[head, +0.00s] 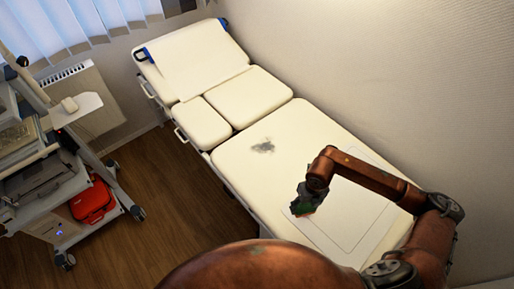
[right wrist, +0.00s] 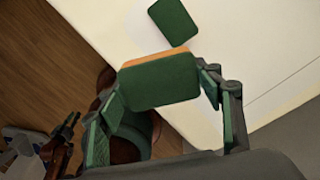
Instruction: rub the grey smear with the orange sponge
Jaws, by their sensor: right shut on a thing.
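The grey smear (head: 263,147) is a dark patch on the cream couch top (head: 290,124), up and left of my right gripper (head: 304,206) in the head view. My right gripper, also in the right wrist view (right wrist: 160,84), is shut on the orange sponge (right wrist: 158,84). The sponge shows a green face and an orange edge between the two fingers. In the head view a bit of orange shows under the gripper. I cannot tell whether the sponge touches the couch. What looks like my left gripper (right wrist: 66,128) shows small in the right wrist view, its jaws unclear.
A separate green pad (right wrist: 173,21) lies on the white surface beyond the sponge. A pale outlined sheet (head: 352,222) lies on the couch under my right arm. A trolley (head: 50,150) with a red case (head: 93,201) stands at the left. The wall borders the couch's right side.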

